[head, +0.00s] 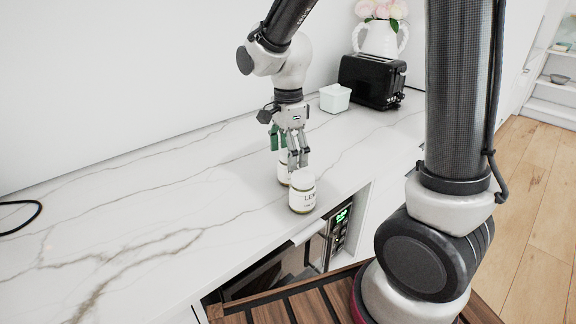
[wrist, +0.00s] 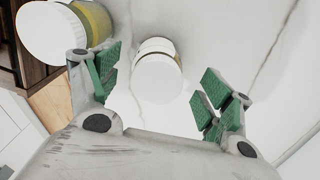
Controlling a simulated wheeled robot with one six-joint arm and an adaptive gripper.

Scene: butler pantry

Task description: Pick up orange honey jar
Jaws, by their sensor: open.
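Two white-lidded jars stand close together on the counter. The rear jar (head: 282,178) is partly hidden by my gripper and the front jar, and I cannot read its label or see its contents' colour. In the wrist view this jar (wrist: 157,78) sits between my open fingers, its white lid facing the camera. The front jar (head: 302,194) has a label starting "LE"; in the wrist view this jar (wrist: 97,22) shows yellow contents at the upper left, beside the left finger. My gripper (head: 290,153) points down above the rear jar, green pads apart, empty.
The white marble counter (head: 150,200) is clear to the left. A white container (head: 335,98), a black toaster (head: 372,80) and a white vase with flowers (head: 381,38) stand farther back. An appliance with a green display (head: 341,218) sits below the counter's front edge.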

